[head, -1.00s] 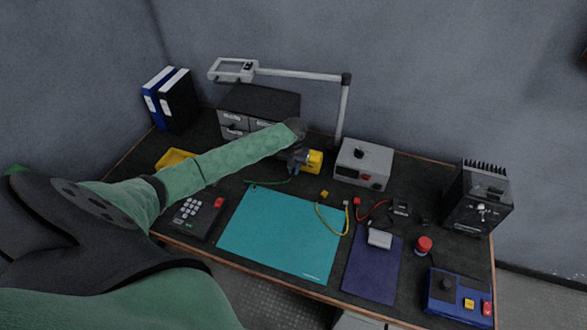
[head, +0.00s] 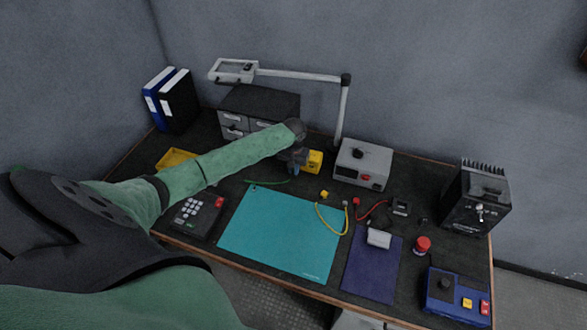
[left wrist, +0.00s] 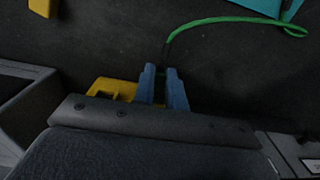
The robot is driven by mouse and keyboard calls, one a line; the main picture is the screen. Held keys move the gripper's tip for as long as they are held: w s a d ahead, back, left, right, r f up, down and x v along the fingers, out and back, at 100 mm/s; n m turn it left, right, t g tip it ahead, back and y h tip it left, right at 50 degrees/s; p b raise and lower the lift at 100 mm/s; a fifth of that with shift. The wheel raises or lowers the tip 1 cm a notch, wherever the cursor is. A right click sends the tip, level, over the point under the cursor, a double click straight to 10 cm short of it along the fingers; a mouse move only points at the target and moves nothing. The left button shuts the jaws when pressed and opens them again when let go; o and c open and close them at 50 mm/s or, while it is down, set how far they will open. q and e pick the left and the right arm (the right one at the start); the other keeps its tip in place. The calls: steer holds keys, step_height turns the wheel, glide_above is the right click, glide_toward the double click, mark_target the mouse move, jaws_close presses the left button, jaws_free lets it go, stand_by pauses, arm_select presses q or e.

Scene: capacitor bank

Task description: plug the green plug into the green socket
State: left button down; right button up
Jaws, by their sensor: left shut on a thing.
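My left gripper (head: 294,166) is at the back of the bench, pointing down beside a yellow block (head: 315,161). In the left wrist view its blue fingers (left wrist: 165,78) are shut on the green plug, which is mostly hidden between them. The plug's green cable (left wrist: 215,21) leaves the fingertips and curves to the upper right. The cable also lies in front of the gripper in the head view (head: 268,182). The yellow block shows left of the fingers in the wrist view (left wrist: 108,89), partly covered by the gripper body. I cannot make out the green socket. My right gripper is not in view.
A grey box with a knob (head: 361,165) stands right of the yellow block. Grey drawers (head: 234,120) stand behind my arm. The turquoise mat (head: 280,235) is clear.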

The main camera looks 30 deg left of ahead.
arm_select(q)
steer(key=shift+p, duration=0.55)
steer(key=shift+w+a, duration=0.1)
steer(key=shift+w, duration=0.5)
stand_by(0.7)
steer(key=c, duration=1.3)
jaws_free()
steer(key=shift+c, duration=0.2)
